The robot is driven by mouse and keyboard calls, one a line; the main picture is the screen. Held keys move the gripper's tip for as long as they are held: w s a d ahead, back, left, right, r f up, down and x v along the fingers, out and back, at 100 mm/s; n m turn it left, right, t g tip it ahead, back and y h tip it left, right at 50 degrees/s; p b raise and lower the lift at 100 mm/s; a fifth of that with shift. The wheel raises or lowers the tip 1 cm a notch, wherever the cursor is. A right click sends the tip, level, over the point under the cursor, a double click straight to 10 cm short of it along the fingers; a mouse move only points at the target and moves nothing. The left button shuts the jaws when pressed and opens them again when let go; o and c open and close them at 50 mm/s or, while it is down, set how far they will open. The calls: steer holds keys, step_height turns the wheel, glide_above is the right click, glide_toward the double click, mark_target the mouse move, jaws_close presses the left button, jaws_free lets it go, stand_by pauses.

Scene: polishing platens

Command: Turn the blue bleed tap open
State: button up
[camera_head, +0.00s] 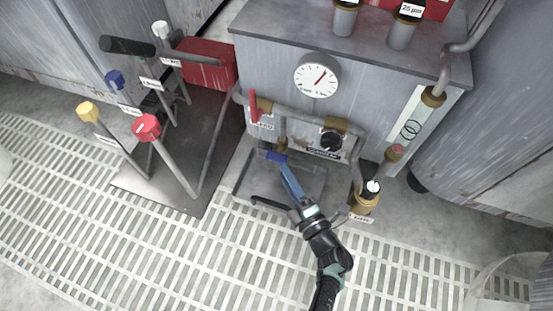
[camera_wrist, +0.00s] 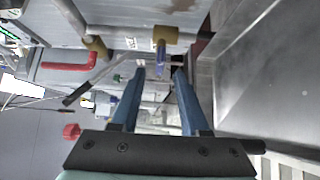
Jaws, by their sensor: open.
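The blue bleed tap (camera_head: 276,157) sits low on the pipework at the front of the grey cabinet, below a brass fitting. In the wrist view the blue tap (camera_wrist: 161,58) hangs under the brass fitting, ahead of and between my fingertips. My gripper (camera_head: 285,168) reaches it from the front with blue fingers. In the wrist view my gripper (camera_wrist: 160,72) is open, one finger on each side of the tap's line. I cannot tell whether either finger touches it. In the head view the fingers partly hide the tap's lower end.
A red lever (camera_head: 253,107) stands on the pipe to the left, and a black knob (camera_head: 331,140) to the right. A brass valve (camera_head: 364,200) stands lower right. A stand with coloured knobs (camera_head: 147,127) is at left. Open grating (camera_head: 230,255) lies in front.

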mark_target(279, 163)
steer(key=b+x, duration=0.2)
steer(key=x, duration=0.2)
steer(key=shift+w+a+f, duration=0.15)
steer(key=shift+w+a, duration=0.05)
steer(key=shift+w, duration=0.15)
steer(key=shift+w+a, duration=0.3)
steer(key=shift+w, duration=0.35)
steer(key=shift+c, duration=0.3)
jaws_close()
